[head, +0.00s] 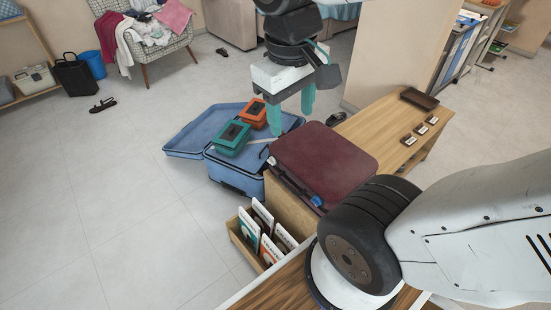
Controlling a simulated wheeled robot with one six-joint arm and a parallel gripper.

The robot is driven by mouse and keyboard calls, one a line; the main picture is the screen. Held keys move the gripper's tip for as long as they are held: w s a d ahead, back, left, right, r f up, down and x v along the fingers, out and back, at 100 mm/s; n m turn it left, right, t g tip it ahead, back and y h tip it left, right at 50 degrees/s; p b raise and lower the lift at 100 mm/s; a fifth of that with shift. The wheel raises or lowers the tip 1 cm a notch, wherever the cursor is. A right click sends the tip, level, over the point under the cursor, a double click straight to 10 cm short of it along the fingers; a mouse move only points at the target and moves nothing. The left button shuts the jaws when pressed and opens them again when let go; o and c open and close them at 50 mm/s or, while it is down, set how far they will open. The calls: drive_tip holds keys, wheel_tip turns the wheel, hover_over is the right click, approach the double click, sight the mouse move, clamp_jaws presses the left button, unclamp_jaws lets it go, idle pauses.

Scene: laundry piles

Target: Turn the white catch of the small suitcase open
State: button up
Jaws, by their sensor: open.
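The small maroon suitcase (327,160) lies closed and flat on a wooden bench, its catch side facing the lower left. A small pale catch (272,161) shows at the left end of that side; it is too small to tell how it is turned. A blue catch (317,200) is at the near end of the same side. My gripper (291,107) points down with its two teal fingers apart and nothing between them. It appears above and behind the suitcase's far left corner, apart from the catches.
An open blue suitcase (184,148) lies left of the bench, holding a green case (231,138) and an orange case (252,113). A wooden box (240,238) of upright cards stands in front. A brown tray (419,98) and small labelled blocks sit on the bench (375,130).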

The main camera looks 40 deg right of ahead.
sight(269, 162)
drive_tip(key=w+d+f+n+g+h, duration=0.2)
drive_tip(key=w+d+f+n+h, duration=0.2)
drive_tip(key=w+f, duration=0.7)
drive_tip(key=w+d+f+n+g+h, duration=0.1)
drive_tip(key=w+d+f+n+h, duration=0.5)
drive_tip(key=w, duration=0.9)
drive_tip(key=w+f+n+t+h, duration=0.1)
drive_tip(key=w+f+n+t, duration=0.2)
drive_tip(key=f, duration=1.3)
drive_tip(key=w+f+n+h, duration=0.1)
drive_tip(key=w+f+n, duration=0.3)
drive_tip(key=f, duration=1.3)
drive_tip(key=shift+n, duration=0.4)
drive_tip(key=x, duration=0.2)
drive_tip(key=s+x, duration=0.1)
drive_tip(key=x, duration=0.4)
drive_tip(key=shift+s+d+r, duration=0.1)
drive_tip(key=shift+s+d, duration=0.15)
drive_tip(key=shift+d, duration=0.05)
drive_tip(key=c, duration=1)
